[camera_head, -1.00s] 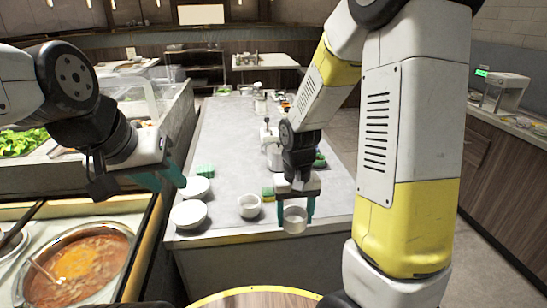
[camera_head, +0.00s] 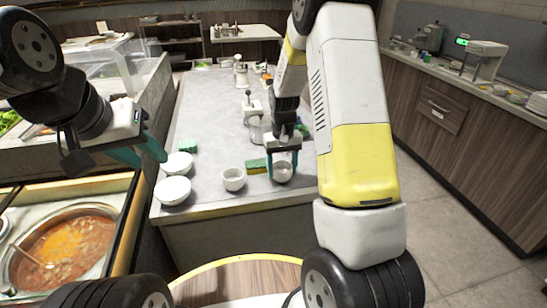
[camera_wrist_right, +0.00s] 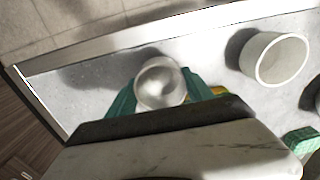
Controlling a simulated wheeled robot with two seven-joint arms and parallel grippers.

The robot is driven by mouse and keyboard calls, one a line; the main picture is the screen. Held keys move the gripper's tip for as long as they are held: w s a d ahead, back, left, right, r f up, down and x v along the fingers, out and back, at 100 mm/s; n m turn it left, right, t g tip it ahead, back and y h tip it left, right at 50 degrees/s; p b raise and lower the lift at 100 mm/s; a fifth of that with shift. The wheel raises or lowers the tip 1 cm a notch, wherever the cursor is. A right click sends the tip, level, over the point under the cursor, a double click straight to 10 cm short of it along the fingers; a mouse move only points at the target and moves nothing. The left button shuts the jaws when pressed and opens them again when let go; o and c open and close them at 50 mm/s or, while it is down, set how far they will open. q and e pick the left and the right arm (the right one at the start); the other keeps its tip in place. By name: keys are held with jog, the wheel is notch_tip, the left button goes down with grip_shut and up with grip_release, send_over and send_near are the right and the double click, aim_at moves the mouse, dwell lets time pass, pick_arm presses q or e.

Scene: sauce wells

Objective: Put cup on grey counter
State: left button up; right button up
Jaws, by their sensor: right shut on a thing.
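In the right wrist view the cup (camera_wrist_right: 160,82) sits between both fingers above the pale counter top (camera_wrist_right: 95,85). I cannot tell whether its base touches the counter. My left gripper (camera_head: 140,155) hangs to the left, beside the counter, away from the cup; its finger gap is unclear.
A white cup (camera_head: 233,179) stands just left of the held cup and shows in the wrist view (camera_wrist_right: 274,59). A green-and-yellow sponge (camera_head: 256,166) lies behind, between them. White bowls (camera_head: 173,190) and a green sponge (camera_head: 188,146) are further left. A soup pot (camera_head: 62,247) is at lower left.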

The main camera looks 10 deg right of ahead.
jog(key=shift+f, duration=0.2)
jog(key=o, duration=1.4)
jog(key=shift+r, duration=0.1)
jog(key=s+r+t, duration=0.1)
jog(key=s+r, duration=0.1)
jog(key=r, duration=0.7)
jog(key=s+r, duration=0.2)
jog(key=r, duration=0.7)
jog(key=s+a+r+t+y, duration=0.1)
jog(key=s+r, duration=0.3)
jog(key=s, duration=0.6)
jog(key=s+a+r+t+y, duration=0.1)
jog(key=s+r+t, duration=0.3)
jog(key=s, duration=0.6)
jog(key=shift+s, duration=0.15)
jog(key=shift+r, duration=0.1)
